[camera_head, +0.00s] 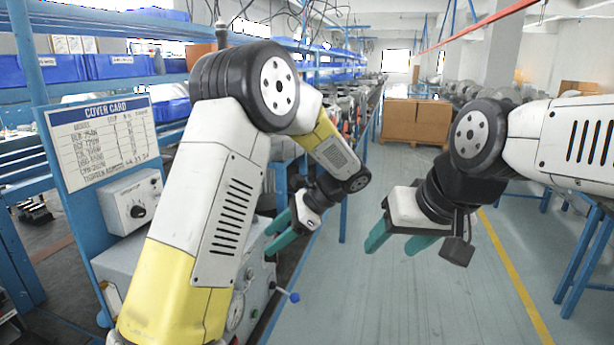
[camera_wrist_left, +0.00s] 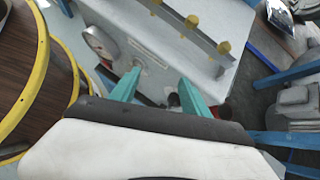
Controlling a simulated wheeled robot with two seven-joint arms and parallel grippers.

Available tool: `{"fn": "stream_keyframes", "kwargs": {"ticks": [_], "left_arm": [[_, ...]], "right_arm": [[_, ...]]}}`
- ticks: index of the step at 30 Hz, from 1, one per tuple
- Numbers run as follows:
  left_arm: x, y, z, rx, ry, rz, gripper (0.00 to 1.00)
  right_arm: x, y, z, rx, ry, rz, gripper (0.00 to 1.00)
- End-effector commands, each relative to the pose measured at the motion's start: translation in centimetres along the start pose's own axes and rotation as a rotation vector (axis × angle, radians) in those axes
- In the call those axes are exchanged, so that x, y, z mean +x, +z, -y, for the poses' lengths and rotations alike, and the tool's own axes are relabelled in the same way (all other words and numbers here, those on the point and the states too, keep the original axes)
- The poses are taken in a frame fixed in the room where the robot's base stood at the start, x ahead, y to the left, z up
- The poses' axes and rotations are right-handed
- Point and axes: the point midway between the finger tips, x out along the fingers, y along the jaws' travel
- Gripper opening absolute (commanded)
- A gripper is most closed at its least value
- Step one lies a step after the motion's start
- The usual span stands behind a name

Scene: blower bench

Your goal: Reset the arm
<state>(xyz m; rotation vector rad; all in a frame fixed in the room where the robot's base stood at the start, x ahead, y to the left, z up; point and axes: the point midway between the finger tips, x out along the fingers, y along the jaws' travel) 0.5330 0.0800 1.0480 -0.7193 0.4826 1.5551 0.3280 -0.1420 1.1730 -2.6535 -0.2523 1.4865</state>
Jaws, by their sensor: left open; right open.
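My left gripper (camera_head: 279,234) has teal fingers and hangs in front of the blue bench, left of the middle in the head view. It is open and empty. The left wrist view also shows its two teal fingers (camera_wrist_left: 158,90) apart, with a grey machine beyond them. My right gripper (camera_head: 395,240) also has teal fingers and hangs over the open floor, right of the middle in the head view. It is open and empty. My left arm's upper links hide part of the bench.
A grey test machine (camera_head: 125,262) with a control box (camera_head: 132,200) stands at the left, below a cover card sign (camera_head: 100,140). Cardboard boxes (camera_head: 416,121) stand at the back. Blue table legs (camera_head: 585,262) are at the right. The grey floor (camera_head: 400,305) between is clear.

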Motion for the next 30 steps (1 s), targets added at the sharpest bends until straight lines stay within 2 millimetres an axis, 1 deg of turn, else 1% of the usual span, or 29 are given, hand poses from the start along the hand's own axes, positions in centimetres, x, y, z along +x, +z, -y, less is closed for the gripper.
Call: {"fn": "stream_keyframes", "kwargs": {"ticks": [1, 6, 12, 15, 21, 24, 27, 30], "left_arm": [[-0.1, 1.8, -0.7, -0.061, 0.022, -0.059, 0.54], [-0.2, 6.2, -3.6, -0.278, 0.103, -0.262, 0.54], [-0.9, 10.5, -7.9, -0.574, 0.199, -0.514, 0.54], [-1.4, 12.1, -10.1, -0.728, 0.245, -0.635, 0.54], [-2.5, 14.7, -14.2, -1.040, 0.328, -0.875, 0.54], [-3.0, 15.5, -15.8, -1.184, 0.364, -0.983, 0.54], [-3.5, 16.0, -17.0, -1.295, 0.390, -1.068, 0.54], [-3.7, 16.3, -17.7, -1.369, 0.407, -1.124, 0.54]], "right_arm": [[0.0, 0.0, 0.0, 0.000, 0.000, 0.000, 0.57], [0.0, 0.0, 0.0, 0.000, 0.000, 0.000, 0.57], [0.0, 0.0, 0.0, 0.000, 0.000, 0.000, 0.57], [0.0, 0.0, 0.0, 0.000, 0.000, 0.000, 0.57], [0.0, 0.0, 0.0, 0.000, 0.000, 0.000, 0.57], [0.0, 0.0, 0.0, 0.000, 0.000, 0.000, 0.57], [0.0, 0.0, 0.0, 0.000, 0.000, 0.000, 0.57], [0.0, 0.0, 0.0, 0.000, 0.000, 0.000, 0.57]]}}
